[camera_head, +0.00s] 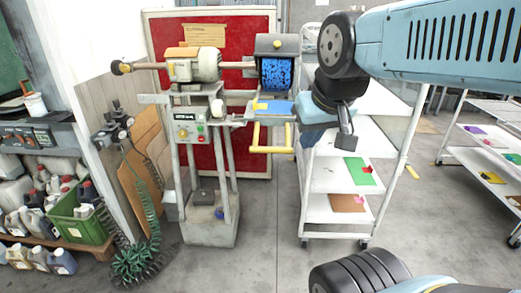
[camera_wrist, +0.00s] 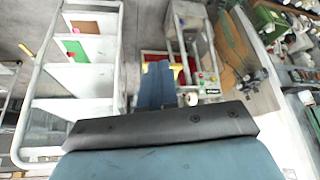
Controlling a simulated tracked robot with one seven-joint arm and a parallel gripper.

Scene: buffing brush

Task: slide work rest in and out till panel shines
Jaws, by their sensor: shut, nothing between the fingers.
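The buffing machine has a blue bristle brush (camera_head: 277,74) under a grey hood. Below the brush, the work rest carries a blue panel (camera_head: 279,108). Its yellow handle (camera_head: 270,150) hangs at the front. My gripper (camera_head: 307,143) is shut and empty, just right of the handle and apart from it in the head view, in front of the white cart. Its blue fingers (camera_wrist: 157,84) show in the wrist view and cover part of the machine. How shiny the panel is, I cannot tell.
A white shelf cart (camera_head: 331,177) with coloured panels stands right of the machine. The control box (camera_head: 188,127) is on the machine's front. A green coiled hose (camera_head: 140,262) and a green crate (camera_head: 82,226) are at the left. The floor in front is clear.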

